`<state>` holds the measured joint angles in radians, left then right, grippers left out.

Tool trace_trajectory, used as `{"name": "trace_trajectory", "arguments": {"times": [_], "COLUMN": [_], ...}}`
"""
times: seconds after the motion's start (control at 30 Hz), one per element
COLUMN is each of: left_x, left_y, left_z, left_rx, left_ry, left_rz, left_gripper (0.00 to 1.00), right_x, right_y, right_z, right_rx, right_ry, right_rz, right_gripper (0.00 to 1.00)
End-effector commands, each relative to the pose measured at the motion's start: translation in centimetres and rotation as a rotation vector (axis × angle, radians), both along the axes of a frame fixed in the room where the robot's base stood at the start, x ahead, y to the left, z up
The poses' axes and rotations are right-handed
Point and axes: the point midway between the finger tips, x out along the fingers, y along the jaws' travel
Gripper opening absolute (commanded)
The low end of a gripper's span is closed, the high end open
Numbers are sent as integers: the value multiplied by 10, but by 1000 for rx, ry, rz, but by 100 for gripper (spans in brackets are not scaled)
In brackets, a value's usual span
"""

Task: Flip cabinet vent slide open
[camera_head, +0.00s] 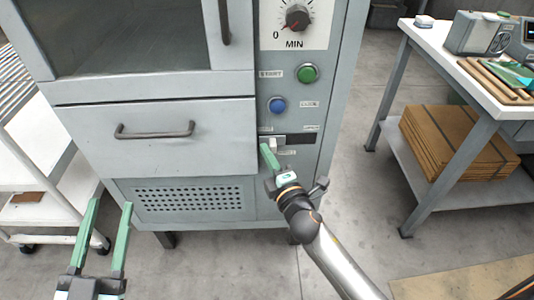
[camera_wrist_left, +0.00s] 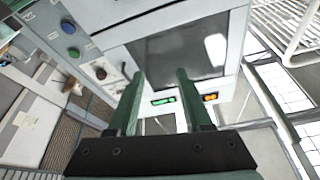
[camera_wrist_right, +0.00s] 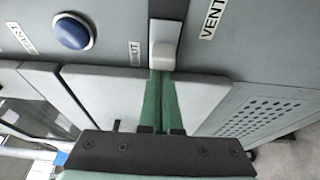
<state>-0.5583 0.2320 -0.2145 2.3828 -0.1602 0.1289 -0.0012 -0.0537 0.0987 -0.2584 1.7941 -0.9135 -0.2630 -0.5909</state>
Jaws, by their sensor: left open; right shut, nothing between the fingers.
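The vent slide is a pale knob (camera_wrist_right: 164,42) at one end of a dark slot (camera_head: 302,139) low on the cabinet's control panel. In the right wrist view a SHUT label sits beside the knob and a VENT label lies on its other side. My right gripper (camera_head: 264,147) is shut and empty, with its green fingertips (camera_wrist_right: 161,72) right at the knob's edge; I cannot tell whether they touch it. In the head view the fingers partly cover the knob's area. My left gripper (camera_head: 112,205) is open and empty, low in front of the cabinet's left side.
Above the slot are a blue button (camera_head: 277,105), a green button (camera_head: 308,73) and a timer dial (camera_head: 297,17). A drawer with a bar handle (camera_head: 155,132) and a perforated grille (camera_head: 188,199) lie left of the panel. A white cart (camera_head: 40,180) stands left, a workbench (camera_head: 430,45) right.

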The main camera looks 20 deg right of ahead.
Motion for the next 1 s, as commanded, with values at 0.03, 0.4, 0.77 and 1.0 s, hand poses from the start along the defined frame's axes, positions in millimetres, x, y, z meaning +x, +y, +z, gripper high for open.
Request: {"name": "trace_trajectory", "arguments": {"times": [0.03, 0.4, 0.77, 1.0], "left_x": [0, 11, 10, 10], "left_y": [0, 5, 6, 6], "left_z": [0, -67, -92, -91], "left_rx": [1, 6, 6, 7], "left_ry": [-1, 277, 374, 372], "left_rz": [0, 37, 48, 48], "left_gripper": [50, 50, 50, 50], "right_x": [0, -16, -24, -24], "right_y": [0, -57, -84, -85], "right_z": [0, 1, 0, 0], "right_rx": [0, -5, -1, -2], "right_ry": [0, 4, 0, 1], "right_rz": [0, -2, -2, -5], "right_gripper": [0, 0, 0, 0]}}
